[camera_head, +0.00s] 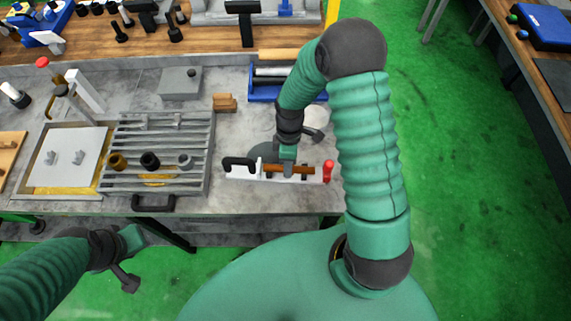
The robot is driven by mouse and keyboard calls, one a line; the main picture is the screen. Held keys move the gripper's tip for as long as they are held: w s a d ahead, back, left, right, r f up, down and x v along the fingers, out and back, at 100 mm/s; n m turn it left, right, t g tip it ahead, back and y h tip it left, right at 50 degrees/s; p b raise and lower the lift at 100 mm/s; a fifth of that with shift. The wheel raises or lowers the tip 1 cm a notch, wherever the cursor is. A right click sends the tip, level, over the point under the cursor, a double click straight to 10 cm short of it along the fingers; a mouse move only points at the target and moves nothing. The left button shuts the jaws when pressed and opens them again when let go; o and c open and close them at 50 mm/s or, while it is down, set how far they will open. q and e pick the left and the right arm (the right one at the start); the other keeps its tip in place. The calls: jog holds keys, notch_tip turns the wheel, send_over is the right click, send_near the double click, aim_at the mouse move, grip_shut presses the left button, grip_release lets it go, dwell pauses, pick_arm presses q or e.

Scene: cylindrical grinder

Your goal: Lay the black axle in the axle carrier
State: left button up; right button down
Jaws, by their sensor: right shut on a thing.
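My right gripper (288,170) reaches down over a white holder (258,172) near the table's front edge. It is shut on a brown bar (304,170) that lies along the holder. The holder has a black loop handle (238,164) at its left end and a red knob (328,170) at its right end. I cannot make out a clearly black axle; part of the bar is hidden by the gripper. My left gripper (128,272) hangs empty in front of the table at lower left, and its jaw state is unclear.
A blue stand (262,94) with grey cylinders is behind my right gripper. A slatted grey rack (196,130) with several rings stands to the left, beside a tray with a white plate (72,158). The bare table lies between rack and holder.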

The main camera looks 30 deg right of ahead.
jog(key=shift+w+d+f, duration=0.25)
jog(key=shift+d, duration=0.4)
jog(key=c, duration=1.5)
grip_release()
jog(key=shift+d, duration=0.1)
jog(key=shift+o, duration=2.4)
jog(key=shift+s+a+r, duration=0.1)
jog(key=shift+a, duration=0.7)
pick_arm(q)
jog(key=shift+w+d+f+b, duration=0.2)
jog(key=shift+d+f+b, duration=0.45)
jog(key=shift+f+b, duration=0.15)
pick_arm(e)
notch_tip(320, 180, up, 17)
jog(key=w+d, duration=0.2)
jog(key=shift+w+f, duration=0.2)
jog(key=shift+w, duration=0.15)
